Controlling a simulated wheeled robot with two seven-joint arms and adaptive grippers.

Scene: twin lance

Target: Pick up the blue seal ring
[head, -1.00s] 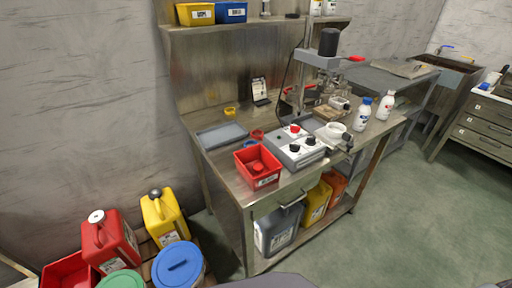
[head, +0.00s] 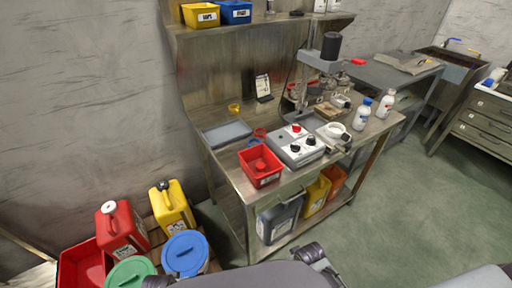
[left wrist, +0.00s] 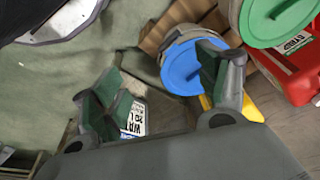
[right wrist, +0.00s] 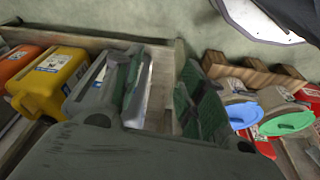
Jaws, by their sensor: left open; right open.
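A blue seal ring (head: 254,142) lies on the workbench (head: 223,160), just behind the red bin (head: 260,167), which partly hides it. A red ring (head: 259,132) lies right behind it and a yellow ring (head: 234,107) lies farther back. My left gripper (left wrist: 160,90) is open and empty in the left wrist view, above the floor containers. My right gripper (right wrist: 162,95) is open and empty in the right wrist view, with jerrycans beyond it. Neither wrist view shows the ring.
A grey tray (head: 227,132) lies at the bench's left. A control box (head: 296,148) and a press (head: 318,65) stand to the right of the red bin. Bottles (head: 362,113) stand farther right. Jerrycans (head: 172,207) and a blue-lidded bucket (head: 185,254) stand on the floor at left.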

